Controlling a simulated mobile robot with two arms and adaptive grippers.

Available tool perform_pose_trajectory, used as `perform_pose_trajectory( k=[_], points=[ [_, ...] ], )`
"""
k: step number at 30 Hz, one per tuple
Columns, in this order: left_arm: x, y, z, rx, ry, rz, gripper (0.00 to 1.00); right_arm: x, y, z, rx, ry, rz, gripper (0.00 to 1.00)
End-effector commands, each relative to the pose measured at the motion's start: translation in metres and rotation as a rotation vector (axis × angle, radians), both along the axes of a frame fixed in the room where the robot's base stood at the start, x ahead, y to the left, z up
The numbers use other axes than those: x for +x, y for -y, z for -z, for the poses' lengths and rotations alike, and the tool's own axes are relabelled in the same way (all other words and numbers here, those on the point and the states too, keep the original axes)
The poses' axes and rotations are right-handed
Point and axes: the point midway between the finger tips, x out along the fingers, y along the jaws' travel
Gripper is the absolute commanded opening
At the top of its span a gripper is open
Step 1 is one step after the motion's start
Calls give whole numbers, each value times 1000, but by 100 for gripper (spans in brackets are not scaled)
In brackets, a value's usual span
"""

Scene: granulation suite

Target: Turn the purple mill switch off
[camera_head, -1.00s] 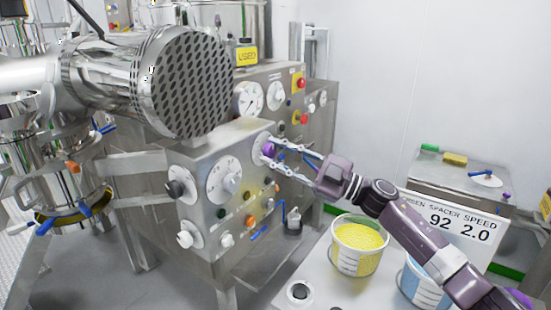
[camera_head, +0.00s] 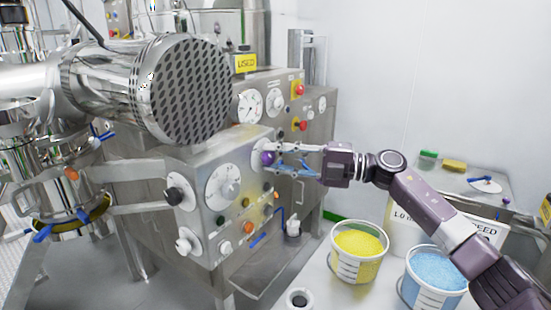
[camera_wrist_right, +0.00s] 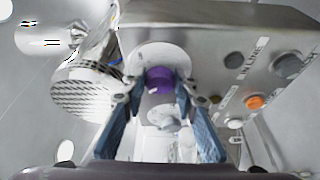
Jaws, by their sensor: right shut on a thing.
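The purple mill switch (camera_head: 267,158) is a knob on a pale round plate, on the right part of the front of the steel control box (camera_head: 205,165). In the right wrist view the purple switch (camera_wrist_right: 160,79) sits between my fingertips. My right gripper (camera_head: 275,157) reaches it from the right, and its two fingers (camera_wrist_right: 160,95) are shut on the knob from both sides. The fingers hide part of the plate. My left gripper is not in view.
Other dark and white knobs, a large dial (camera_head: 222,186) and an orange button (camera_head: 248,227) surround the switch. The mill's perforated motor cover (camera_head: 190,88) overhangs the box. A yellow bucket (camera_head: 358,250) and a blue bucket (camera_head: 433,278) stand below my right arm.

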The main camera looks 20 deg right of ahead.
Motion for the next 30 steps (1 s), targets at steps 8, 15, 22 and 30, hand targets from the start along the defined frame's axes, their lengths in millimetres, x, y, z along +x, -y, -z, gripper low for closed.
perform_pose_trajectory(
  k=[8,15,22,30],
  points=[
    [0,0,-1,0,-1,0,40,-1,0,1,-52,37,-2,2],
    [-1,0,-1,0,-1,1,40,-1,-1,2,-59,42,-3,2],
    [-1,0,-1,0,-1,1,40,-1,-1,2,-59,41,-3,30],
    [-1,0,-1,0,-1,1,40,0,-1,1,-57,41,-2,45]
  ],
)
